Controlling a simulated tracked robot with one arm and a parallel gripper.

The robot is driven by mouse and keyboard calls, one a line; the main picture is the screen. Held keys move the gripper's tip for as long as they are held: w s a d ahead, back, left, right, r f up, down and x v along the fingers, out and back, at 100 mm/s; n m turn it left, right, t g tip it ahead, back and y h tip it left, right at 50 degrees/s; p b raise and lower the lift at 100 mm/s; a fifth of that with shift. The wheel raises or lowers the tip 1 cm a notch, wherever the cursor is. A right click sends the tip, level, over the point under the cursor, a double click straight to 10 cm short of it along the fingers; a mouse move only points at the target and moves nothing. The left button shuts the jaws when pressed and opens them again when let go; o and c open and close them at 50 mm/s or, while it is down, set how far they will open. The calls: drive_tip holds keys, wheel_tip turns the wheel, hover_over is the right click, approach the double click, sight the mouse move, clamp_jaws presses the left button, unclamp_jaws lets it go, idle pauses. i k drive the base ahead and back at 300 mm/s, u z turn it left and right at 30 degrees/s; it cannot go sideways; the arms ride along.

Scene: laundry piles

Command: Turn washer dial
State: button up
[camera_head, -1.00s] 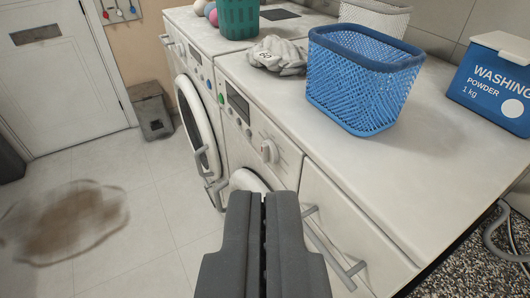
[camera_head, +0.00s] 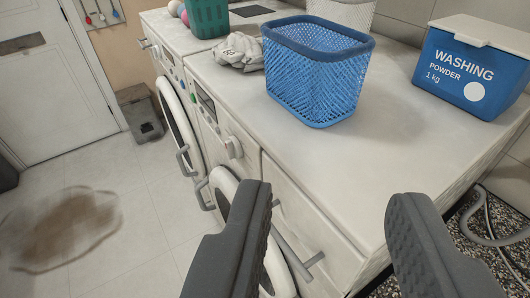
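The washer dial (camera_head: 234,147) is a pale round knob on the front panel of the nearer white washer (camera_head: 221,130). It sits above that washer's round door, left of the drawer front. My gripper (camera_head: 330,205) is open and empty, its two dark grey fingers spread wide in the lower part of the picture. The left finger is below and to the right of the dial in the picture, apart from it. The right finger is over the counter's front right corner. The left finger hides part of the washer door and the drawer front.
On the white top stand a blue basket (camera_head: 312,85), a blue washing powder box (camera_head: 470,70), a crumpled grey cloth (camera_head: 238,50) and a green basket (camera_head: 208,17). Handles stick out from the fronts. Open tiled floor (camera_head: 150,210) lies left, with a brown stain (camera_head: 65,228).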

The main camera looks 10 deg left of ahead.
sight(234, 150)
drive_tip(key=z, duration=1.8)
drive_tip(key=k, duration=1.3)
drive_tip(key=u, duration=1.85)
drive_tip(key=i, duration=1)
drive_tip(key=u, duration=0.05)
